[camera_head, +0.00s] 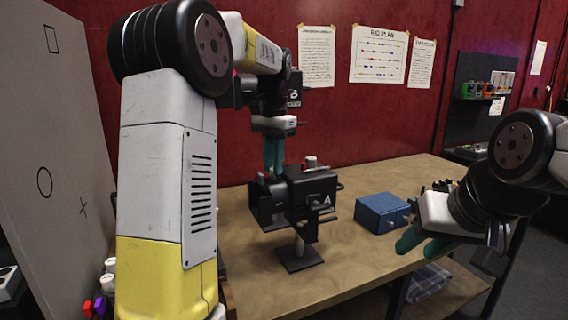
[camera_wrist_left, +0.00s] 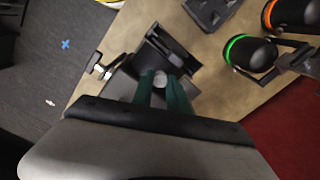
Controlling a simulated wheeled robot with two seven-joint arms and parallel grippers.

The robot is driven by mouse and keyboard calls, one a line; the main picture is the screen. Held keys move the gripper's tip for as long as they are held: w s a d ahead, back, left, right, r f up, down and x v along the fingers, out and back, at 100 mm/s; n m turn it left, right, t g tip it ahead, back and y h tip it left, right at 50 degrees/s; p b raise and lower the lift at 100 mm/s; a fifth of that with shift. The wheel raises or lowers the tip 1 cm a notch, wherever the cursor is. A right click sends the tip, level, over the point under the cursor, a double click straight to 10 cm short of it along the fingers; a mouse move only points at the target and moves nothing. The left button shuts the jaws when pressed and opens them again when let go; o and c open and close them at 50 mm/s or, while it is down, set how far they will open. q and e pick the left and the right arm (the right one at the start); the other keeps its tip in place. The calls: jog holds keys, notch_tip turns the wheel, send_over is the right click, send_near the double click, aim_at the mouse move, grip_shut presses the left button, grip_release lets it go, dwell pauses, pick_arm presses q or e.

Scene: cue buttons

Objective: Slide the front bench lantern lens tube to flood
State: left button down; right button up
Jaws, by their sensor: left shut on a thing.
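The front bench lantern, marked A (camera_head: 318,190), is a black lantern on a short post with a square foot. Its lens tube (camera_head: 266,203) points left in the head view. My left gripper (camera_head: 273,172) comes down over the tube from above, with its teal fingers closed. In the left wrist view, the fingers (camera_wrist_left: 163,88) hold a pale round knob (camera_wrist_left: 160,77) on the lantern. The fingers partly hide the knob. My right gripper (camera_head: 424,244) hangs empty at the bench's right front, its teal fingers apart.
A blue box (camera_head: 383,212) sits on the wooden bench (camera_head: 345,250) right of the lantern. The left wrist view shows lanterns with a green ring (camera_wrist_left: 236,50) and an orange ring (camera_wrist_left: 270,14).

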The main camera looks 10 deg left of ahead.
pick_arm(q)
jog(key=shift+d, duration=0.1)
dwell(0.7)
jog(key=shift+w+d, duration=0.45)
jog(key=shift+d, duration=0.1)
jog(key=c, duration=1.3)
grip_release()
jog(key=shift+d, duration=0.1)
notch_tip(320, 180, up, 8)
